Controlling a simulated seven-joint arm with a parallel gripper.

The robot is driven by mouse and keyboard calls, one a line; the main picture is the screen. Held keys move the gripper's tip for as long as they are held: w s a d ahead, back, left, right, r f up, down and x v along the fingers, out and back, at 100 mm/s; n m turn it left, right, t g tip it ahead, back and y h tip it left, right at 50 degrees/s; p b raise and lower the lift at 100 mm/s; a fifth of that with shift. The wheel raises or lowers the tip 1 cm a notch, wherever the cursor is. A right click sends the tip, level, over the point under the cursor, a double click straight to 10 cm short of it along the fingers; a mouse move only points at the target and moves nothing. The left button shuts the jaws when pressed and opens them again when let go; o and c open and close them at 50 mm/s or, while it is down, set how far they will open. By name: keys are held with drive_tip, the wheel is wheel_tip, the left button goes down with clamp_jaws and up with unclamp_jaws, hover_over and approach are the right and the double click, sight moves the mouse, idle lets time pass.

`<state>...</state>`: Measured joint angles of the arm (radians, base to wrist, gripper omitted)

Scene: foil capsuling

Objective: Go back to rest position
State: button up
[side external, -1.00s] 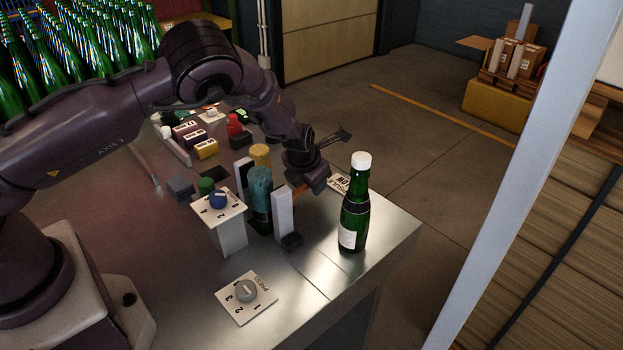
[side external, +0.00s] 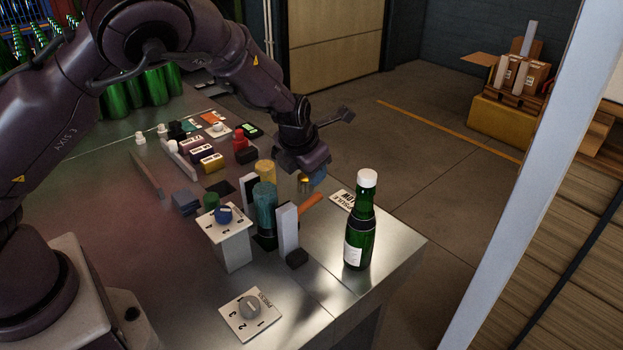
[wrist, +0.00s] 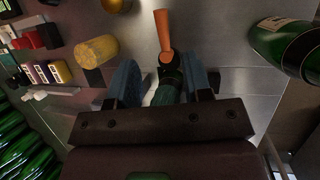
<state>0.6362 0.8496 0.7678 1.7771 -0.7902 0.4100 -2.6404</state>
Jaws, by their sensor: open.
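My gripper (side external: 310,172) is open above the table, behind the teal cylinder and left of the bottle. Its blue fingers stand apart in the wrist view (wrist: 160,80). An orange handle (side external: 311,203) slants out behind a pale upright plate, below my gripper and apart from it. In the wrist view the handle (wrist: 162,35) and a dark green part show beyond and between the fingers; nothing appears clamped. A green bottle (side external: 360,225) with a white top stands upright near the table's right edge.
A teal cylinder (side external: 264,205), a pale upright plate (side external: 288,232) and a yellow cylinder (side external: 266,170) stand close below my gripper. Small coloured blocks (side external: 211,162) lie farther back. Many green bottles stand back left.

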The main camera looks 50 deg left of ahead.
drive_tip(key=shift+s+d+r, duration=0.1)
drive_tip(key=shift+s+r, duration=0.1)
drive_tip(key=shift+r, duration=0.25)
drive_tip(key=s+d+r+m+h, duration=0.2)
drive_tip(key=s+r+m+h, duration=0.3)
drive_tip(key=s+r+m, duration=1.05)
drive_tip(key=s+r+m+y, duration=0.1)
drive_tip(key=s+r+m, duration=0.1)
drive_tip(key=s+m, duration=0.4)
drive_tip(key=s+a+r+m+t+y, duration=0.1)
drive_tip(key=s+r+m, duration=0.2)
drive_tip(key=m, duration=1.1)
drive_tip(key=s, duration=0.3)
drive_tip(key=shift+s+a+m+y, duration=0.3)
drive_tip(key=shift+s+m, duration=0.05)
drive_tip(key=shift+s, duration=0.05)
